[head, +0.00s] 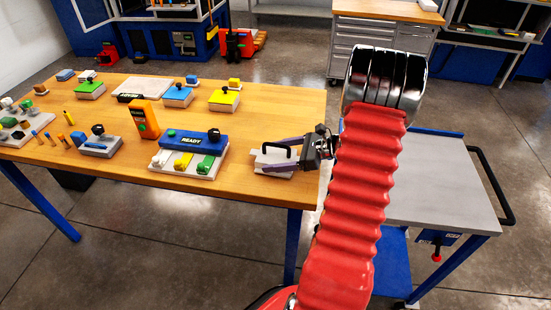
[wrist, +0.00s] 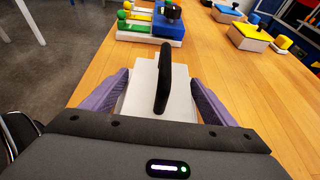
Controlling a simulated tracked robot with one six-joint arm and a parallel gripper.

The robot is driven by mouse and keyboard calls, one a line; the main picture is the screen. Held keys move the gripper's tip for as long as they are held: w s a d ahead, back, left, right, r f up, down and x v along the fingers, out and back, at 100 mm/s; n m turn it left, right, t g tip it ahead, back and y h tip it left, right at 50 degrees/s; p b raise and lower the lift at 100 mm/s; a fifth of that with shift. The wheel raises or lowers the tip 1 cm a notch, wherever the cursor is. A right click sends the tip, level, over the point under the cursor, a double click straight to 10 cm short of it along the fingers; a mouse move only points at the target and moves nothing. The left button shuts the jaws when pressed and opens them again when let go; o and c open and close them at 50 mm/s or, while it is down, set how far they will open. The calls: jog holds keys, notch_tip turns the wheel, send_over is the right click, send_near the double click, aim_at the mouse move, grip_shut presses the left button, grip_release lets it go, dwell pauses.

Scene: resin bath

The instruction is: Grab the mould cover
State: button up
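The mould cover (head: 266,160) looks like a pale, stepped block with a black arched handle (head: 279,149). It sits near the right end of the wooden table. In the wrist view, the cover (wrist: 142,78) lies between my two purple fingers, and its handle (wrist: 163,80) stands up in the middle. My gripper (head: 278,153) is open, with one finger on each side of the block. In the wrist view, my gripper (wrist: 158,82) shows a narrow strip of wood beside the left finger; contact on the right side is unclear. The block's near end is hidden by my gripper body.
A blue READY box (head: 194,141) with coloured handles stands left of the cover on the wooden table (head: 240,185). An orange device (head: 144,119) and several coloured blocks are farther left. A grey-topped cart (head: 440,180) stands to the right. Bare wood lies behind the cover.

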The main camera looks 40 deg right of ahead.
jog(key=c, duration=1.5)
jog(key=shift+o, duration=0.2)
jog(key=shift+r, duration=0.2)
notch_tip(320, 180, up, 10)
jog(key=shift+f, duration=0.1)
